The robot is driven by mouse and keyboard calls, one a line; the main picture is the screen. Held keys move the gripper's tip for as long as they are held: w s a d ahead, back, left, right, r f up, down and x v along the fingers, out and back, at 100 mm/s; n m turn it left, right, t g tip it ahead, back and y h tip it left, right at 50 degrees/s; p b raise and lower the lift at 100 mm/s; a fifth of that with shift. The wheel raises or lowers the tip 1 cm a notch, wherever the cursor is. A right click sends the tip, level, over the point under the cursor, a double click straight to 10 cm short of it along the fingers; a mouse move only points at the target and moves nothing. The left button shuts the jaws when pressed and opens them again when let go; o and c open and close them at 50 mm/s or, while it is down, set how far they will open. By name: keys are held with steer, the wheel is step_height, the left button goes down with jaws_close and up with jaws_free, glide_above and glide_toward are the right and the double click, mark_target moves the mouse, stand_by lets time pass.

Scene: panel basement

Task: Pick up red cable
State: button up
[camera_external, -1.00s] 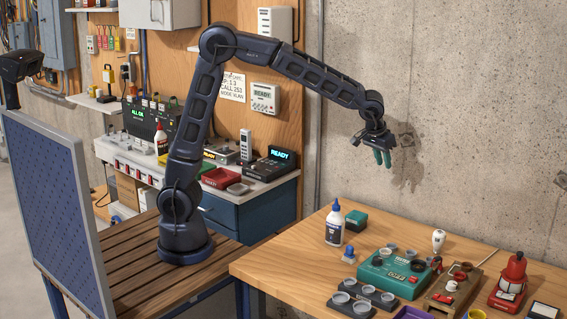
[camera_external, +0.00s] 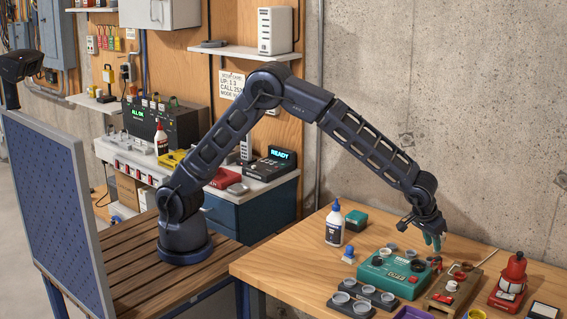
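My gripper (camera_external: 433,241), with teal fingers, points down over the back of the wooden workbench, just behind the teal device. Its fingers look slightly apart, with nothing visible between them. A small red, cable-like piece (camera_external: 435,263) lies just below the fingertips, beside the right end of the teal device. Another thin reddish curved piece (camera_external: 463,266) lies at the far end of a wooden board. Both are too small to tell surely which is the red cable. I cannot tell whether the fingers touch anything.
The teal device (camera_external: 392,272) with round knobs and the wooden board (camera_external: 440,300) crowd the bench. A white glue bottle (camera_external: 335,226) and dark green box (camera_external: 356,220) stand left. The concrete wall (camera_external: 480,120) is behind.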

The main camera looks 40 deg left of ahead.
mark_target(437, 257)
steer(key=x, duration=0.8)
steer(key=shift+w+d+f, duration=0.15)
steer(key=shift+w+f, duration=0.1)
steer(key=shift+w, duration=0.2)
jaws_close()
